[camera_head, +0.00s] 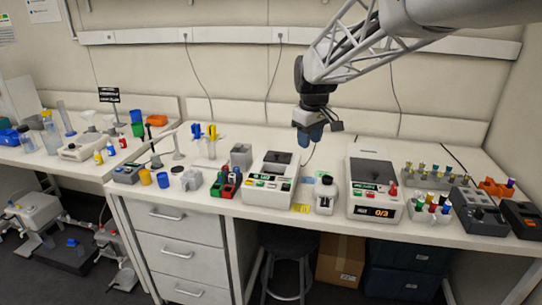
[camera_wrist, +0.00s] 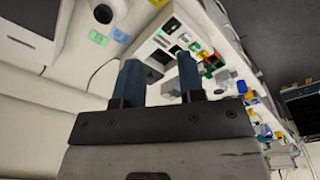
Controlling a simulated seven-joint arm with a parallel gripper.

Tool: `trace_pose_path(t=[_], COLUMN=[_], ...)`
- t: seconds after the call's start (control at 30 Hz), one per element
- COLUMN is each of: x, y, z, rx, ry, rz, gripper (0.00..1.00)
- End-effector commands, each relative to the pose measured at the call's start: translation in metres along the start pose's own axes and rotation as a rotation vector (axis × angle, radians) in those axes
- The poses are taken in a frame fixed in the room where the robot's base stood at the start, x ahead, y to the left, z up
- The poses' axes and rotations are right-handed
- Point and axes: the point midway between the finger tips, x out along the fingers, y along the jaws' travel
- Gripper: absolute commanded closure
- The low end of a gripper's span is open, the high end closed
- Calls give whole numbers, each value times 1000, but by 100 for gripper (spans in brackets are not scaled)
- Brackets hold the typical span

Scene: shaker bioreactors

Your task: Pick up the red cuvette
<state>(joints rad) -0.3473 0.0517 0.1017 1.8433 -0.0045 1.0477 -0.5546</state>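My gripper (camera_head: 311,138) hangs high above the back of the bench, pointing down. In the wrist view my gripper (camera_wrist: 159,72) shows two dark blue fingers apart, with nothing between them. A red block-like piece (camera_head: 228,191) sits among green, blue and dark pieces at the front of the bench, left of a white instrument. The gripper is well away from both.
A white instrument (camera_head: 270,182) and a second one (camera_head: 374,203) reading 0/3 stand on the bench. A white device (camera_head: 325,195) stands between them. Grey racks with coloured caps (camera_head: 431,208) are at the right. The bench behind the left instrument is fairly clear.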

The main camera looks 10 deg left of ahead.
Motion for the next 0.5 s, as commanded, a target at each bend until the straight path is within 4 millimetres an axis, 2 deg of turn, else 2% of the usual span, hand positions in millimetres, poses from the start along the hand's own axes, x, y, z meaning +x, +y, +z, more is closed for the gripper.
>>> trace_pose_path(t=[0.03,0.27,0.5], x=[6,30,60], y=[-1,-5,-17], z=[-16,-83,-152], rx=[-26,-151,-281], ry=[-4,-16,-29], rz=[-4,-18,-34], gripper=[64,64,64])
